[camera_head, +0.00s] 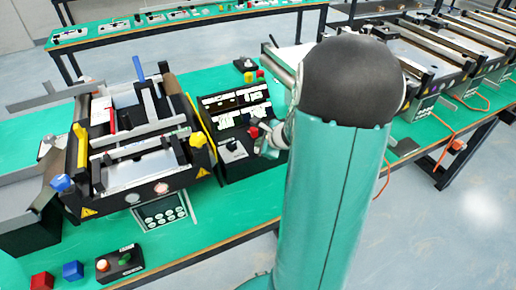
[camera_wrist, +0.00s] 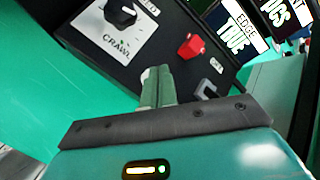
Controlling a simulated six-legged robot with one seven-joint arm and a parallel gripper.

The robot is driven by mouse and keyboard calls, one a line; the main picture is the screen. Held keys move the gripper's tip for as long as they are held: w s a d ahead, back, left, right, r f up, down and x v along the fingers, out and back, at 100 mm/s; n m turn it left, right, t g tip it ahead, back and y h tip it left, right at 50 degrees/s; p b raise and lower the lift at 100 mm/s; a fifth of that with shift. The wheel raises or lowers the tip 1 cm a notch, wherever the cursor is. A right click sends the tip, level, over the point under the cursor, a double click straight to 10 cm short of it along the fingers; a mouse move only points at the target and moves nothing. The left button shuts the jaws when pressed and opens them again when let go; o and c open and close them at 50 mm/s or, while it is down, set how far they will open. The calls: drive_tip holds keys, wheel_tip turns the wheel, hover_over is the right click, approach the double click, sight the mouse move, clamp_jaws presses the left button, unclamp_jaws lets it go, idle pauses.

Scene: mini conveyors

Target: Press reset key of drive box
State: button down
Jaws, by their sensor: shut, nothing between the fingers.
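The drive box is a black box with lit screens (camera_head: 228,138), standing on the green table right of the mini conveyor in the head view. In the wrist view its black face (camera_wrist: 165,45) carries a black knob on a white plate marked CRAWL (camera_wrist: 120,14), a red key (camera_wrist: 190,47) and a grey bracket-like part (camera_wrist: 208,89). No reset label is readable. My gripper (camera_wrist: 157,74) is shut and empty, its tips over the lower part of the face, below and left of the red key. Contact cannot be told. In the head view my gripper (camera_head: 268,146) is at the box's right side, partly hidden by my arm.
A mini conveyor (camera_head: 140,150) with yellow and blue knobs stands left of the box. A small button box (camera_head: 120,263), a red cube (camera_head: 42,281) and a blue cube (camera_head: 73,270) lie at the front left. More conveyors (camera_head: 430,50) line the right.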

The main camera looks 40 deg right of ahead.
drive_tip(key=shift+f, duration=0.45)
idle(0.6)
drive_tip(key=shift+r, duration=0.9)
drive_tip(key=shift+r, duration=2.5)
drive_tip(key=shift+s, duration=0.15)
